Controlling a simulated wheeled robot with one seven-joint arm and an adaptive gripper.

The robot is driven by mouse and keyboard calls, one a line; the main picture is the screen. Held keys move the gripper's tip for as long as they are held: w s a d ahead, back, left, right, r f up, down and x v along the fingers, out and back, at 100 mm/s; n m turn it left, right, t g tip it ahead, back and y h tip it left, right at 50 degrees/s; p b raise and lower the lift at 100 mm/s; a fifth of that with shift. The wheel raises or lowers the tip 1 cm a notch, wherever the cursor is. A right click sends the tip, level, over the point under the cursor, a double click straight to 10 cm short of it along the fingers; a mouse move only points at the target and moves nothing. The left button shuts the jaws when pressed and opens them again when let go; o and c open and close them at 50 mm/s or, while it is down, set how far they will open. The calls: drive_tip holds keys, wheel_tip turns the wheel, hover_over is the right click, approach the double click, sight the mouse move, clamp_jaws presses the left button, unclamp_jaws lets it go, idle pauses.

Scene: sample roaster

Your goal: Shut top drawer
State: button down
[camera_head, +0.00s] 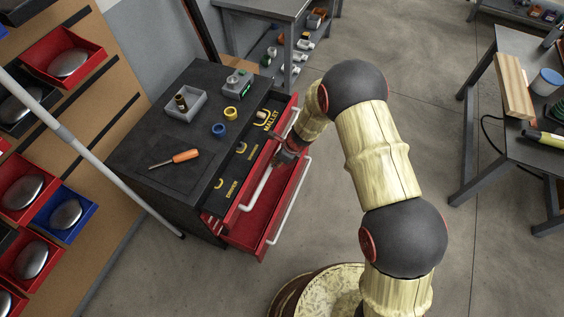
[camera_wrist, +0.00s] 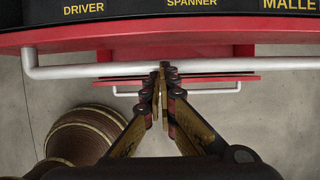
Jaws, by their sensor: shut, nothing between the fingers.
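The top drawer (camera_head: 238,178) of the dark tool cabinet stands open, its black insert showing with yellow lettering. It also shows in the wrist view (camera_wrist: 150,38) with DRIVER, SPANNER and MALLET labels. Its light grey bar handle (camera_wrist: 90,70) runs across the wrist view, along the red front. My gripper (camera_head: 280,160) is at the middle of this handle in the head view. In the wrist view my gripper (camera_wrist: 163,70) is shut with its fingertips together and empty, right at the bar; whether they touch it I cannot tell.
A lower red drawer (camera_head: 246,236) also stands out beneath, with its own handle (camera_wrist: 218,90). The cabinet top (camera_head: 150,130) bears a grey tray, tape rolls and an orange-handled screwdriver (camera_head: 175,158). A workbench (camera_head: 505,135) stands at right; the floor between is clear.

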sight(270, 165)
drive_tip(key=shift+w+a+r, duration=0.15)
drive_tip(key=shift+w+a, duration=0.15)
drive_tip(key=shift+a, duration=0.4)
drive_tip(key=shift+w+a+r, duration=0.1)
drive_tip(key=shift+w+a, duration=0.15)
drive_tip(key=shift+a, duration=0.4)
drive_tip(key=shift+w+a, duration=0.1)
drive_tip(key=shift+a, duration=0.2)
drive_tip(key=w+a+p, duration=0.1)
drive_tip(key=a+p, duration=0.2)
drive_tip(key=a, duration=0.1)
drive_tip(key=w+a+p, duration=0.1)
drive_tip(key=a+p, duration=0.1)
drive_tip(key=a, duration=0.1)
drive_tip(key=shift+w+a+r+p, duration=0.1)
drive_tip(key=shift+w+p, duration=0.2)
drive_tip(key=shift+w+a, duration=0.1)
drive_tip(key=shift+a, duration=0.3)
drive_tip(key=shift+d+f, duration=0.15)
drive_tip(key=shift+f, duration=0.05)
